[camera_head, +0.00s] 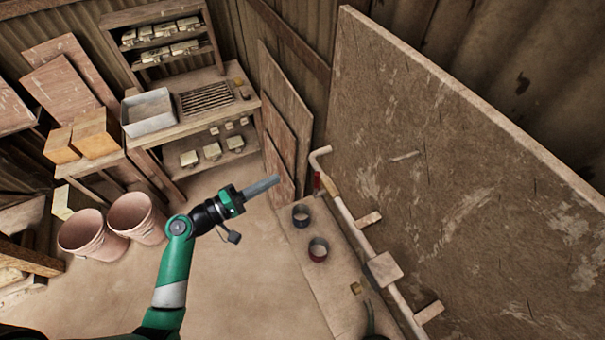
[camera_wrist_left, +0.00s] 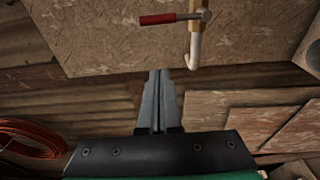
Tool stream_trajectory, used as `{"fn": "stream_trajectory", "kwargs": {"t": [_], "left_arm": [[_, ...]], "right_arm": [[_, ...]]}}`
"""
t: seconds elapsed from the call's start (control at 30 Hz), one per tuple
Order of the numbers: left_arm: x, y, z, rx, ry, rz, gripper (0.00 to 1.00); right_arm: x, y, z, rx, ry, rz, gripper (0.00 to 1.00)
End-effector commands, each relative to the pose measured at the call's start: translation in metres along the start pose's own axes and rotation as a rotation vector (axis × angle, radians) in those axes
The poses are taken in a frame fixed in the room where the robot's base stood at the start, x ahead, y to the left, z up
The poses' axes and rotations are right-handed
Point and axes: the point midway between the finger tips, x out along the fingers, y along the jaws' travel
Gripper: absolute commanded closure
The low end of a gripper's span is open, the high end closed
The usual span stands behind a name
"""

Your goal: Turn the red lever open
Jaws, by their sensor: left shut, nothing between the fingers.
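The red lever (camera_head: 317,183) sits on a pale pipe (camera_head: 347,218) near the pipe's hooked upper end, beside the large board. In the left wrist view the red lever (camera_wrist_left: 163,19) lies sideways, its handle pointing left from a metal valve (camera_wrist_left: 206,15), with the pipe's curved end (camera_wrist_left: 194,52) below it. My left gripper (camera_head: 276,181) is shut and empty, to the left of the lever and apart from it. Its closed fingers (camera_wrist_left: 160,73) show in the wrist view, below the lever in the picture. My right gripper is not in view.
Two dark tins (camera_head: 318,249) stand on a low bench (camera_head: 322,290) by the pipe. A big upright board (camera_head: 460,170) fills the right side. Leaning panels (camera_head: 285,120) stand behind the gripper. Pink buckets (camera_head: 95,234) and a shelf bench stand at left. Open floor lies around my left arm.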

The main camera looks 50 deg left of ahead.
Motion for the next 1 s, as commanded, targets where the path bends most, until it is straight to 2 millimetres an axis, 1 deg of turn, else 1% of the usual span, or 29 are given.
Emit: {"fn": "stream_trajectory", "kwargs": {"t": [0.17,0.27,0.4,0.43,0.47,0.73,0.8,0.9,1.0], "left_arm": [[0.008,-0.007,0.001,0.006,-0.008,-0.001,1.0],[0.016,-0.011,0.001,0.008,-0.01,-0.001,1.0],[0.028,-0.009,0.002,0.007,-0.004,0.006,1.0],[0.036,0.0,0.002,0.003,-0.007,0.002,1.0],[0.044,0.001,0.002,0.002,-0.008,0.002,1.0],[0.103,0.002,0.002,0.001,-0.006,0.0,1.0],[0.097,0.004,0.015,-0.001,-0.005,-0.003,1.0],[0.091,0.003,0.028,-0.001,-0.004,-0.001,1.0],[0.089,0.002,0.036,0.0,-0.004,0.0,1.0]], "right_arm": [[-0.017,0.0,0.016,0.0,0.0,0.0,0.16],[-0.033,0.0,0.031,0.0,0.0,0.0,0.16],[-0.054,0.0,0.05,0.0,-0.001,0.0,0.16],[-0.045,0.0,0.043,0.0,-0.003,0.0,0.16],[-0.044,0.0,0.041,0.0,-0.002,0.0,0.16],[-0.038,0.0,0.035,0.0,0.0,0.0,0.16],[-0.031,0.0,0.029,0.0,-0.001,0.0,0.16],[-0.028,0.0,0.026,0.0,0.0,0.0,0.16],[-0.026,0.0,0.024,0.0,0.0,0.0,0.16]]}}
